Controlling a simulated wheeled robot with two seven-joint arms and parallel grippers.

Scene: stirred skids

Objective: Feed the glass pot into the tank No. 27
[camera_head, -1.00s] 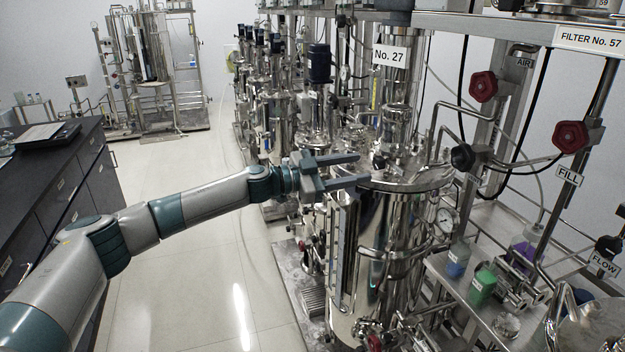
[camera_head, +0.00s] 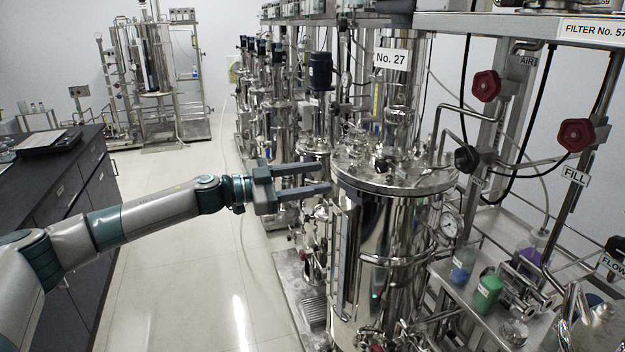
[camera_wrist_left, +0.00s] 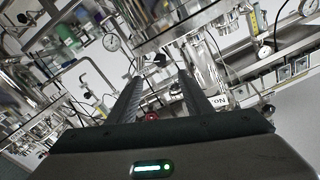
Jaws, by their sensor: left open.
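The steel tank labelled No. 27 (camera_head: 395,235) stands right of centre in the head view, with fittings on its lid (camera_head: 375,182). My left gripper (camera_head: 324,178) is just left of the lid's rim, its two fingers apart and pointing right. In the left wrist view the gap between the fingers (camera_wrist_left: 160,82) holds nothing. I cannot make out a glass pot for certain. A small clear glass item (camera_head: 513,332) stands on the bench at the lower right, but I cannot tell whether it is the pot. The tank's inside is hidden. My right gripper is not in view.
Blue (camera_head: 461,264), green (camera_head: 487,294) and purple (camera_head: 530,256) bottles stand on the bench right of the tank. Pipes and red valve knobs (camera_head: 577,135) rise above it. A dark counter (camera_head: 75,165) is at left. The floor (camera_head: 200,260) between is clear.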

